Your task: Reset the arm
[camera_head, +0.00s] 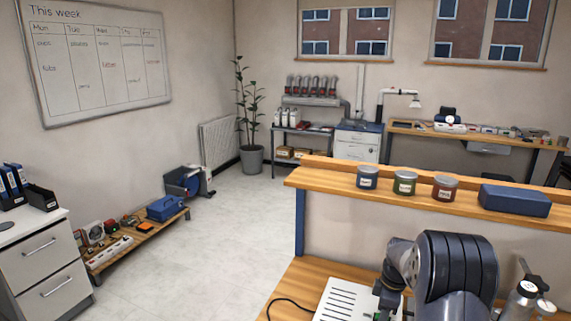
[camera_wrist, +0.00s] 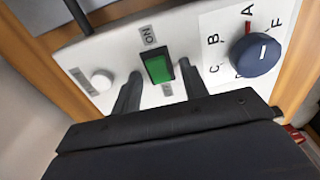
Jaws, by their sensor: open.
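My gripper (camera_wrist: 158,82) is open, its two dark fingers pointing at a white control panel (camera_wrist: 110,58). A green rocker switch (camera_wrist: 158,68) marked ON lies between the fingertips in the picture; I cannot tell whether they touch it. A dark blue rotary knob (camera_wrist: 255,54) with a red mark near the letter A is to the right. A small white knob (camera_wrist: 102,79) is to the left. In the head view my grey arm (camera_head: 455,275) is bent at the lower right, over a white slotted casing (camera_head: 345,303). My fingertips are hidden there.
A raised wooden shelf (camera_head: 325,177) stands just beyond my arm, carrying three lidded jars (camera_head: 405,183) and a blue box (camera_head: 515,200). A bottle-like item (camera_head: 525,300) stands right of the arm. The floor (camera_head: 225,235) at left is open.

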